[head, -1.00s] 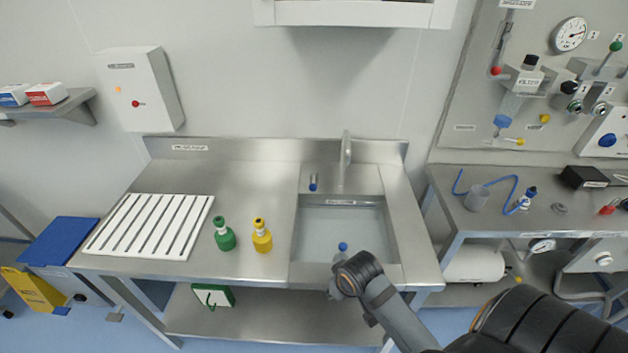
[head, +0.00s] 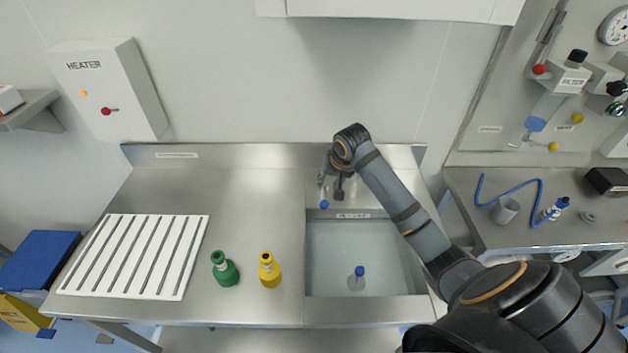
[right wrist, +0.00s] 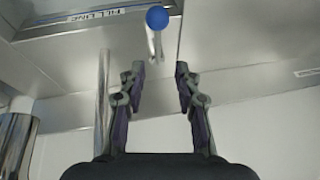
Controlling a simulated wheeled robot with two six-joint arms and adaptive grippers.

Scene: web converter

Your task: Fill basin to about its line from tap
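The steel basin (head: 318,255) is set into the right part of the bench. Its fill line label (head: 352,215) is on the back wall and also shows in the right wrist view (right wrist: 193,15). A blue-topped plug (head: 360,271) stands in the basin; I cannot tell the water level. The blue-tipped tap lever (head: 324,204) is behind the basin; my arm hides the spout. My right gripper (head: 331,188) is over the lever. In the right wrist view its fingers (right wrist: 160,75) are open, with the lever (right wrist: 157,20) just beyond the tips. My left gripper is not in view.
A green bottle (head: 225,270) and a yellow bottle (head: 269,270) stand left of the basin, beside a white slatted rack (head: 135,255). A heater box (head: 105,90) hangs on the wall. A side bench at right holds a cup (head: 505,210) and blue tube.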

